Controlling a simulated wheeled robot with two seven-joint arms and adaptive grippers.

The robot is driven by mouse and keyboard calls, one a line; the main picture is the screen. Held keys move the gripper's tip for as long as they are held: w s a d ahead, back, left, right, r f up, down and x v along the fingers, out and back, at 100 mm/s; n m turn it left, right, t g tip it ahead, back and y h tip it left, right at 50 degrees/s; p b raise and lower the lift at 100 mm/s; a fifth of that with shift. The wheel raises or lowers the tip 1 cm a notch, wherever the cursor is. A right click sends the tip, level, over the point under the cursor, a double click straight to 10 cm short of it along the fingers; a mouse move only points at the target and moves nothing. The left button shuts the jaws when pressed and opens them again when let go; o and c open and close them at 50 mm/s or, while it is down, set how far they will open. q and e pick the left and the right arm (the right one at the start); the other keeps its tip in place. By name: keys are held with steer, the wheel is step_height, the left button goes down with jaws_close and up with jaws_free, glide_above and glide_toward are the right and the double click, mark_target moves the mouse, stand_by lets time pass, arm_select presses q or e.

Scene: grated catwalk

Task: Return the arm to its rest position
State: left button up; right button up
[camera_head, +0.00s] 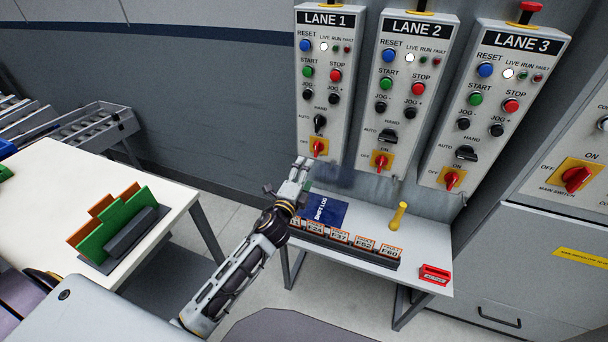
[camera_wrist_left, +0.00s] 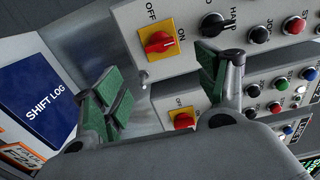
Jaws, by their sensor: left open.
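My left arm (camera_head: 240,268) reaches up from the bottom of the head view toward the control panels. My left gripper (camera_head: 306,176) is over the back left of the small table, just below the LANE 1 panel (camera_head: 325,68). In the wrist view, its green-padded fingers (camera_wrist_left: 162,92) are spread apart with nothing between them. The red LANE 1 switch on its yellow plate (camera_head: 319,147) is just above the gripper, apart from it. This switch also shows beyond the fingers in the wrist view (camera_wrist_left: 158,42). My right gripper is not in view.
The small table (camera_head: 432,268) carries a blue SHIFT LOG (camera_head: 328,212), a row of tags (camera_head: 340,240), a yellow-handled object (camera_head: 398,216) and a red block (camera_head: 435,273). A white table (camera_head: 40,200) with green and orange plates (camera_head: 118,222) stands left. Floor shows between the tables.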

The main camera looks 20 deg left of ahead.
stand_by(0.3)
arm_select(q)
steer(key=s+a+f+n+g+y, duration=0.3)
steer(key=s+a+f+n+g, duration=0.2)
steer(key=s+f+n+g, duration=0.45)
steer(key=s+d+f+n+g+h, duration=0.1)
steer(key=s+d+f+n+g, duration=0.2)
steer(key=s, duration=0.7)
steer(key=s+d+n+g+h, duration=0.15)
steer(key=s+n, duration=0.25)
steer(key=s, duration=0.6)
steer(key=s+f+g, duration=0.2)
steer(key=s+f, duration=0.1)
steer(key=f, duration=3.1)
steer(key=s+a+f, duration=0.2)
steer(key=s+f, duration=0.7)
steer(key=s, duration=0.2)
steer(key=s+a+f+g, duration=0.1)
steer(key=s+a+f, duration=0.1)
steer(key=s+f, duration=0.7)
steer(key=shift+s+a+f, duration=0.2)
steer(key=shift+s+a, duration=0.15)
steer(key=shift+s, duration=0.6)
